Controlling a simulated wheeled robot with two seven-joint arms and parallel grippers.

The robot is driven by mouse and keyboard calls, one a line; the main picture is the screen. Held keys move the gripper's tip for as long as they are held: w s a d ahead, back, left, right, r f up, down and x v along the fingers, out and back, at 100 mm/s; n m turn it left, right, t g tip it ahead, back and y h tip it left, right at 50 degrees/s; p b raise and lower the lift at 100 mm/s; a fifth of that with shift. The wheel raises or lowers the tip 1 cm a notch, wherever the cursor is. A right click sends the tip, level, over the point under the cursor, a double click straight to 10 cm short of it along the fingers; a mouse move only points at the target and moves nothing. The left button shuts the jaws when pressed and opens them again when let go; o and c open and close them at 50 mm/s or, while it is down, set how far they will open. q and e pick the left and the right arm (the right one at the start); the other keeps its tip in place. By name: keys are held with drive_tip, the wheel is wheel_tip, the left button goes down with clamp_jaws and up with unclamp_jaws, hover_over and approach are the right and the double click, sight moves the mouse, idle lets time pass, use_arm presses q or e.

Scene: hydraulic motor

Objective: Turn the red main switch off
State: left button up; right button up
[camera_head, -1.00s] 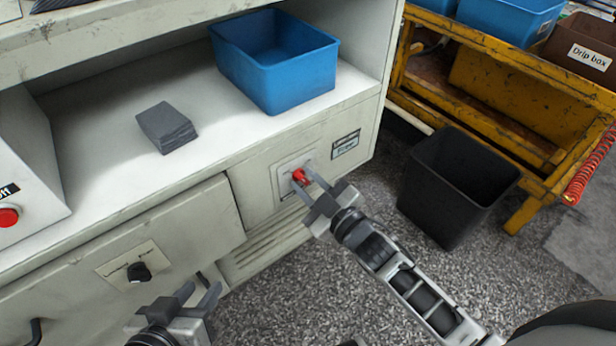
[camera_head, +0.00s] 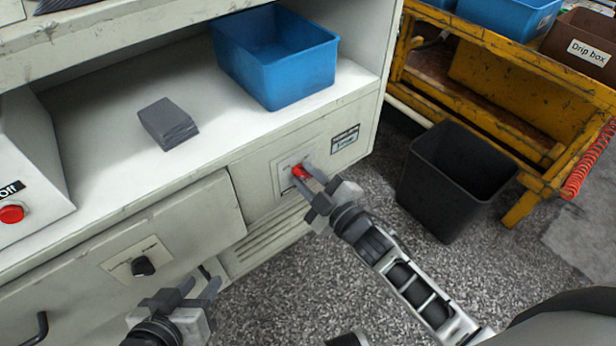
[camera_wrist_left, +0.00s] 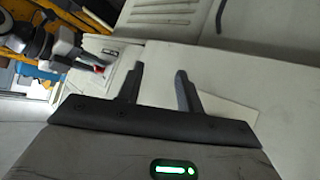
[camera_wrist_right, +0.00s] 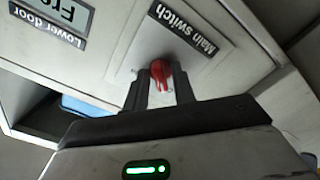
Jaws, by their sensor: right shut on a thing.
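The red main switch (camera_head: 298,171) is a small rotary knob on a pale plate on the cabinet's front. In the right wrist view the red knob (camera_wrist_right: 161,73) sits between my right gripper's fingers (camera_wrist_right: 161,88), under an upside-down "Main switch" label (camera_wrist_right: 188,30). My right gripper (camera_head: 305,178) is shut on the knob. My left gripper (camera_head: 199,288) is empty in front of the lower cabinet. In the left wrist view its fingers (camera_wrist_left: 159,80) are apart, with the red switch (camera_wrist_left: 99,69) off to the left.
A black knob (camera_head: 143,266) is on the drawer front at left. A blue bin (camera_head: 275,70) and grey pads (camera_head: 167,124) are on the shelf. A red button (camera_head: 11,214) is at far left. A black bin (camera_head: 455,180) and yellow cart (camera_head: 510,80) stand at right.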

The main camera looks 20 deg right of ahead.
drive_tip(key=o, duration=0.6)
use_arm(q)
drive_tip(key=shift+s+f, duration=0.1)
drive_tip(key=shift+s, duration=0.05)
use_arm(e)
drive_tip(key=shift+o, duration=0.4)
